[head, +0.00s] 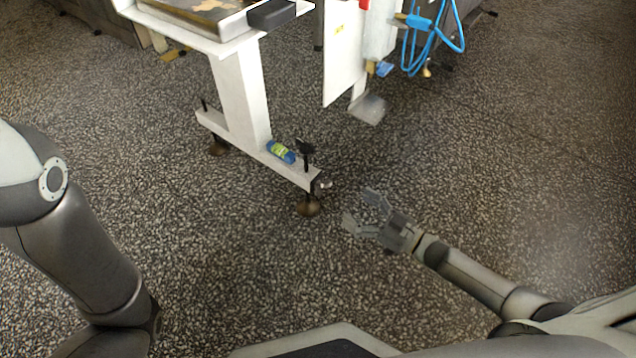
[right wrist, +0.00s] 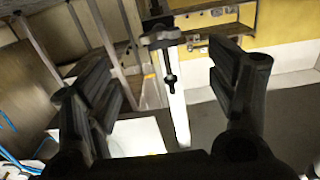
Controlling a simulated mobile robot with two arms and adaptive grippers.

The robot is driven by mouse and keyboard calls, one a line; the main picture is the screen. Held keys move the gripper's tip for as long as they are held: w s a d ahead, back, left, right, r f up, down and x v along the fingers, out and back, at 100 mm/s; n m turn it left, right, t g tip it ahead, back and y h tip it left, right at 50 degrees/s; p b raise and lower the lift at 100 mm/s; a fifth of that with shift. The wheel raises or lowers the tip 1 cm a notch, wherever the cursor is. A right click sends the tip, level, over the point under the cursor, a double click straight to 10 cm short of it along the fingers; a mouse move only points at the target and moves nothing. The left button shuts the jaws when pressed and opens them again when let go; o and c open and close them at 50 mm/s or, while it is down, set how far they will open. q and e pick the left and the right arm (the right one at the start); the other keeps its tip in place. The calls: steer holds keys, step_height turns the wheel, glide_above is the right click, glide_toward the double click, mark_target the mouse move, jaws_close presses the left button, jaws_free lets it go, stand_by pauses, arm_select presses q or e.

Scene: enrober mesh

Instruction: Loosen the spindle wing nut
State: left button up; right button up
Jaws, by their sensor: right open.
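In the head view a small black wing-shaped nut (head: 305,147) stands on a dark upright spindle (head: 307,163) at the near end of a white machine foot beam (head: 222,127). My right gripper (head: 362,209) is open and empty, to the right of and below that end, apart from it. In the right wrist view the open fingers (right wrist: 160,62) frame a dark lobed knob (right wrist: 161,36) on a thin rod, farther off; I cannot tell surely that it is the same nut. My left arm shows at the left edge, its gripper outside the picture.
A blue and green packet (head: 281,151) lies on the beam beside the spindle. A brown round foot (head: 308,206) is under the beam end. A white panel (head: 343,52) and blue hose (head: 433,40) hang behind. The speckled floor (head: 480,180) at right is clear.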

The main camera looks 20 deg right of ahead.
mark_target(327, 189)
steer(key=b+x, duration=0.4)
steer(key=x, duration=0.6)
steer(key=shift+b, duration=0.35)
steer(key=c, duration=1)
